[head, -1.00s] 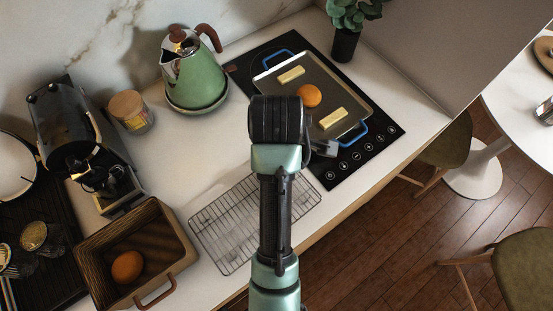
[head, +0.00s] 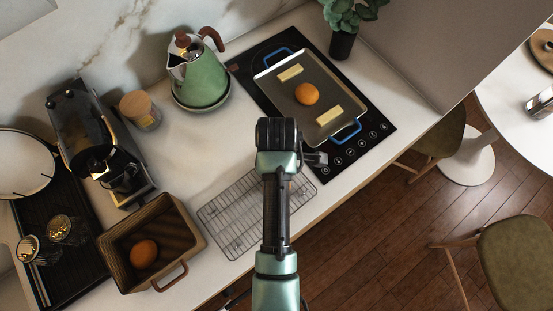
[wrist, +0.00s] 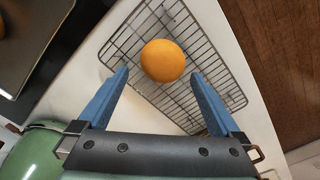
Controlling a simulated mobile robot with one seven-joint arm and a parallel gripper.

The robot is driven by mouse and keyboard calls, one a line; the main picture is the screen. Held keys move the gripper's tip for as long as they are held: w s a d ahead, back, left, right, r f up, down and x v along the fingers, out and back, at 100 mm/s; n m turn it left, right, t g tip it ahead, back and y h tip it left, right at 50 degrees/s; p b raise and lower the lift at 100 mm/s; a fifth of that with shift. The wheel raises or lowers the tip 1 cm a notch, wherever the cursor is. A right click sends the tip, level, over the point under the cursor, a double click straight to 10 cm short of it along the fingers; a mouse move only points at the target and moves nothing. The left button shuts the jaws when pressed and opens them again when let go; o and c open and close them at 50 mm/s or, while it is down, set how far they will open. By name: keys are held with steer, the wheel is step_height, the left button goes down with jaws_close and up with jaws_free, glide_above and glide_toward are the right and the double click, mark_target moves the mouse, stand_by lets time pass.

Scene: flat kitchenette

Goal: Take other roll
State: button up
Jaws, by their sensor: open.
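A round orange-brown roll (wrist: 162,60) shows at the wire cooling rack (wrist: 201,79) in the wrist view. It appears to rest on the rack. My gripper (wrist: 158,76) is open, its two blue fingers apart, with the roll just beyond and between the tips. In the head view my arm hides this roll and most of the gripper; the rack (head: 232,215) shows left of the arm. Another roll (head: 307,93) lies on the baking tray (head: 352,98) between two pale yellow sticks. One more roll (head: 144,253) lies in the brown basket (head: 187,226).
The tray with blue handles stands on the black hob (head: 381,125). A green kettle (head: 203,80) and lidded jar (head: 140,110) stand at the back, a coffee machine (head: 84,120) at left. The counter between kettle and rack is clear. Chairs and a round table (head: 505,95) are right.

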steer(key=shift+s+f+p, duration=0.2)
steer(key=shift+f+p, duration=0.55)
steer(key=shift+f, duration=1.85)
steer(key=c, duration=1.2)
